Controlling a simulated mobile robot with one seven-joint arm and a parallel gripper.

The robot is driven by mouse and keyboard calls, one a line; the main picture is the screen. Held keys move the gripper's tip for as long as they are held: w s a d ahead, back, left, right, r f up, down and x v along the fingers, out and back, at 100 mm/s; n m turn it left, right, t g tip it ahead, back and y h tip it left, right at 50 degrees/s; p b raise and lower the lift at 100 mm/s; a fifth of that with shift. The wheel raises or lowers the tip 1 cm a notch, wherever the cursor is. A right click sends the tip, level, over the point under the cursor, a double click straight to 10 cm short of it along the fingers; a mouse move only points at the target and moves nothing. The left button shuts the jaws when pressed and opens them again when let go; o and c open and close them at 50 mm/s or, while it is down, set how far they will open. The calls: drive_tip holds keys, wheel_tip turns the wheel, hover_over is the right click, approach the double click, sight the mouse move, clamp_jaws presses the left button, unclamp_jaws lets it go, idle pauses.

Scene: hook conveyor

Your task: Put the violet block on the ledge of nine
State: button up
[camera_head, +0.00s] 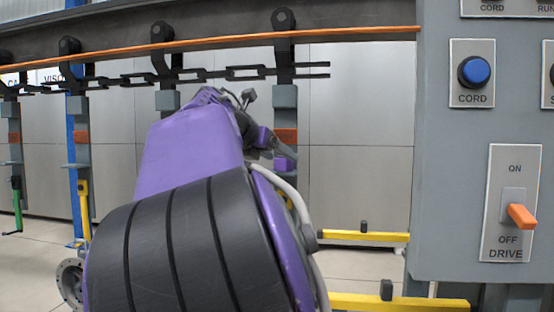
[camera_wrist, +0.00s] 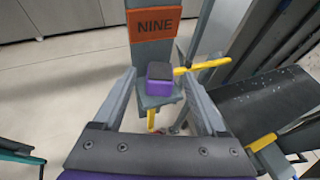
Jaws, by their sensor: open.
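The violet block (camera_wrist: 159,86), with a dark top face, sits on the small grey ledge (camera_wrist: 172,97) below the orange plate marked NINE (camera_wrist: 154,24). The block also shows as a small violet patch in the head view (camera_head: 284,165), below the orange plate (camera_head: 286,135). My gripper (camera_wrist: 159,76) is open, with one finger on each side of the block in the wrist view. Gaps show between the fingers and the block. In the head view my arm hides part of that hanger, and my gripper (camera_head: 285,152) is small there.
Other hangers with orange plates (camera_head: 82,137) hang from the chain (camera_head: 245,72) on the left. A grey control panel (camera_head: 430,130) with a blue CORD button (camera_head: 474,71) and DRIVE switch (camera_head: 521,215) stands right. A yellow bar (camera_wrist: 187,70) passes behind the block.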

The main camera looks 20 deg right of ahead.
drive_tip(key=v, duration=0.9)
drive_tip(key=shift+s+a+r+b, duration=0.15)
drive_tip(key=shift+s+a+b, duration=0.15)
drive_tip(key=shift+b, duration=0.15)
